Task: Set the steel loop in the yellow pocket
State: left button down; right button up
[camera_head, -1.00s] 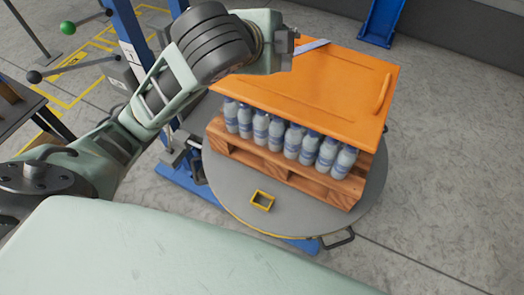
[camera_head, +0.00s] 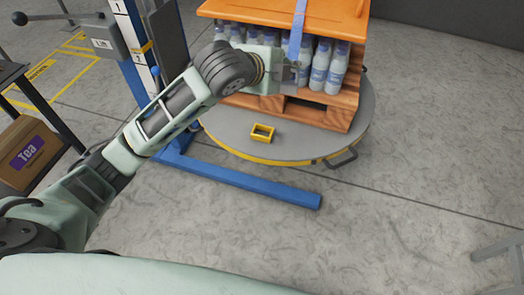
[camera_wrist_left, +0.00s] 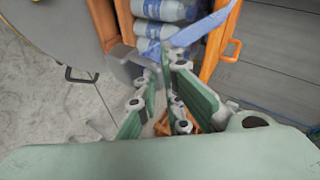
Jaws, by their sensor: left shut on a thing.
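My left gripper (camera_head: 285,78) is at the front of the loaded pallet, above the turntable. It is shut on the steel loop (camera_head: 294,72), a small grey metal piece at the lower end of a blue strap (camera_head: 297,28). The fingers partly hide the loop. In the left wrist view the strap (camera_wrist_left: 205,32) runs down to the fingers (camera_wrist_left: 165,75). The yellow pocket (camera_head: 262,139) is a small open-topped rectangular frame on the turntable, below and left of the gripper and apart from it. My right gripper is not in view.
The grey round turntable (camera_head: 230,138) carries a wooden pallet (camera_head: 335,112) with several bottles (camera_head: 335,75) under an orange cover (camera_head: 340,22). A blue post (camera_head: 130,45) and base leg (camera_head: 250,187) stand left and in front. A tea carton (camera_head: 25,150) sits far left.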

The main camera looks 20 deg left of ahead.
pick_arm(q)
jog(key=w+d+f+m+h+b, duration=0.1)
jog(key=w+f+b, duration=0.3)
jog(key=f, duration=0.5)
jog(key=w+d+f+m+h+b, duration=0.1)
jog(key=w+d+f+b, duration=0.1)
jog(key=f+b, duration=0.5)
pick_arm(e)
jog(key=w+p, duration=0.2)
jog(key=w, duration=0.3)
pick_arm(q)
jog(key=shift+g, duration=0.3)
jog(key=a+f+b, duration=0.3)
jog(key=a+f, duration=0.9)
jog(key=shift+w+f, duration=0.1)
jog(key=shift+w, duration=0.05)
jog(key=shift+f, duration=0.1)
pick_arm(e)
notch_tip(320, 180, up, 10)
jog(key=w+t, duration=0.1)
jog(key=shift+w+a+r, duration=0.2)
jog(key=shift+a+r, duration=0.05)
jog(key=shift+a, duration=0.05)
pick_arm(q)
jog(key=shift+f, duration=0.1)
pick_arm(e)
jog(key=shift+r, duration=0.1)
